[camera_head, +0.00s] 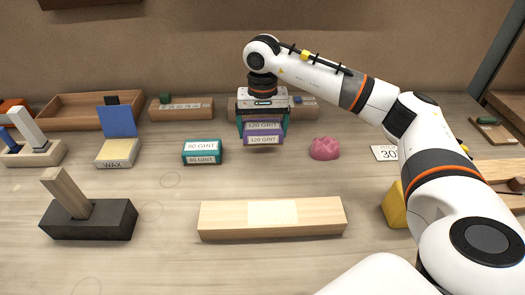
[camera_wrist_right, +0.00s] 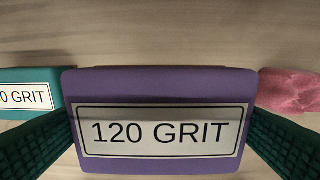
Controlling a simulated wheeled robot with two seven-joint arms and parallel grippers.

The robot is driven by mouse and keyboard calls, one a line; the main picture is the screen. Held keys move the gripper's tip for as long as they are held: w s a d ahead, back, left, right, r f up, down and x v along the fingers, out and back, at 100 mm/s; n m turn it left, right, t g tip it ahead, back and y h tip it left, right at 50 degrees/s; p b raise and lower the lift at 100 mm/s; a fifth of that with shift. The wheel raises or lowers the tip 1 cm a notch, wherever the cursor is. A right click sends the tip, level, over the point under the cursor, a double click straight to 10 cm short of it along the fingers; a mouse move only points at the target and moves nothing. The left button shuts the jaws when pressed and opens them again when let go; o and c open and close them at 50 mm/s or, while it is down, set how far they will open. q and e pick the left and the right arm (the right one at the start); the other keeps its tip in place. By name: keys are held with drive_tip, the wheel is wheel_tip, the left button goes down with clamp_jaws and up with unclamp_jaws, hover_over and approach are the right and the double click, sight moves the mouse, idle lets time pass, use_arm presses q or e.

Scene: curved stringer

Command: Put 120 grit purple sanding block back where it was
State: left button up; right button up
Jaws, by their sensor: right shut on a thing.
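The purple 120 grit sanding block (camera_head: 263,133) is held in my right gripper (camera_head: 264,122), above the table between the teal block and the pink lump. In the right wrist view the purple block (camera_wrist_right: 160,88) fills the middle, with its 120 GRIT label facing the camera. The dark green fingers of my right gripper (camera_wrist_right: 160,140) stand on both sides of it. Whether its underside touches the table cannot be told. My left gripper is not in view.
A teal 80 grit block (camera_head: 202,152) lies to the left, and a pink lump (camera_head: 324,148) to the right. Labelled wooden holders (camera_head: 182,112) stand behind. A light wooden piece (camera_head: 271,232) lies in front. Bare table shows between the purple block and this piece.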

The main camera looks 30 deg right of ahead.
sight(263, 155)
drive_tip(key=shift+f, duration=3)
drive_tip(key=shift+f, duration=0.15)
drive_tip(key=o, duration=0.6)
wheel_tip(263, 155, up, 12)
drive_tip(key=shift+r+b, duration=0.15)
drive_tip(key=shift+b, duration=0.15)
